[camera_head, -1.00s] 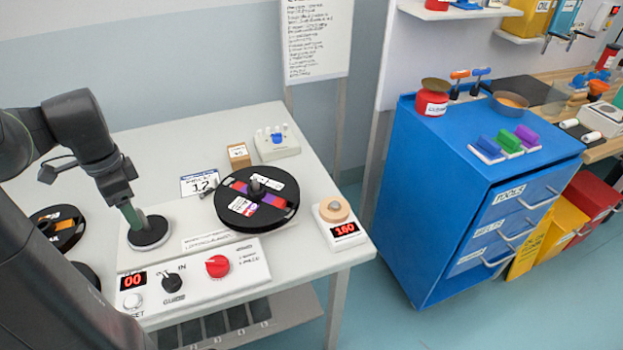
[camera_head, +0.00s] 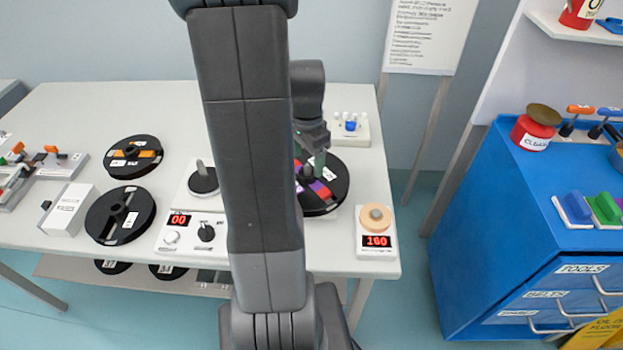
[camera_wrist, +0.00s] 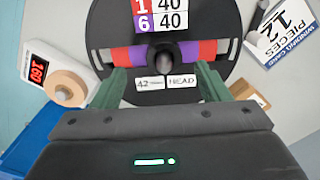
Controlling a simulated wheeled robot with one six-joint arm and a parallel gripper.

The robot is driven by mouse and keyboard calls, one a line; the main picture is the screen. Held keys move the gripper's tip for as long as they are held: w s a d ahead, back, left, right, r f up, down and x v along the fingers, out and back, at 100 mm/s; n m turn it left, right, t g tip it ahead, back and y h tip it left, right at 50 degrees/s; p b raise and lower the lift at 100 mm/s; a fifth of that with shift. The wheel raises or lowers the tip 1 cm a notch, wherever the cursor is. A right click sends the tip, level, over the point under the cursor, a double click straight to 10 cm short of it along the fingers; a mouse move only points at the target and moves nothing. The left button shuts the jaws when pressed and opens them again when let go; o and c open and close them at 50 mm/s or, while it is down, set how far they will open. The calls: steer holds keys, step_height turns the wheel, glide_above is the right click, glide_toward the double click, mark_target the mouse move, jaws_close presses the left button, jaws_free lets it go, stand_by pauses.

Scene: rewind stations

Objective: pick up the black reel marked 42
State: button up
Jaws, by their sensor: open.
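The black reel marked 42 (camera_head: 337,187) lies flat on the right side of the rewind station, partly hidden behind my arm. In the wrist view the reel (camera_wrist: 218,18) shows red and purple segments, a dark central hub (camera_wrist: 162,60) and a label (camera_wrist: 166,82) reading "42" and "HEAD". My gripper (camera_wrist: 162,75) points down over this reel, its two green fingers apart on either side of the hub. Nothing is between them but the view of the hub and label. Whether the fingertips touch the reel cannot be told. In the head view my gripper (camera_head: 311,160) is partly hidden.
A scale (camera_head: 377,242) reading 160 with a tan disc stands right of the reel. An empty spindle (camera_head: 203,179) stands to the left. Two other black reels (camera_head: 102,227) (camera_head: 120,168) lie further left. A white block with pegs (camera_head: 361,129) is behind. A blue cabinet (camera_head: 480,220) stands right.

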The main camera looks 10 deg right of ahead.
mark_target(308, 175)
steer(key=shift+w+f, duration=0.15)
steer(key=shift+f, duration=1.65)
steer(key=shift+w+f, duration=0.15)
steer(key=shift+f, duration=1.65)
steer(key=shift+r, duration=0.1)
steer(key=c, duration=1.3)
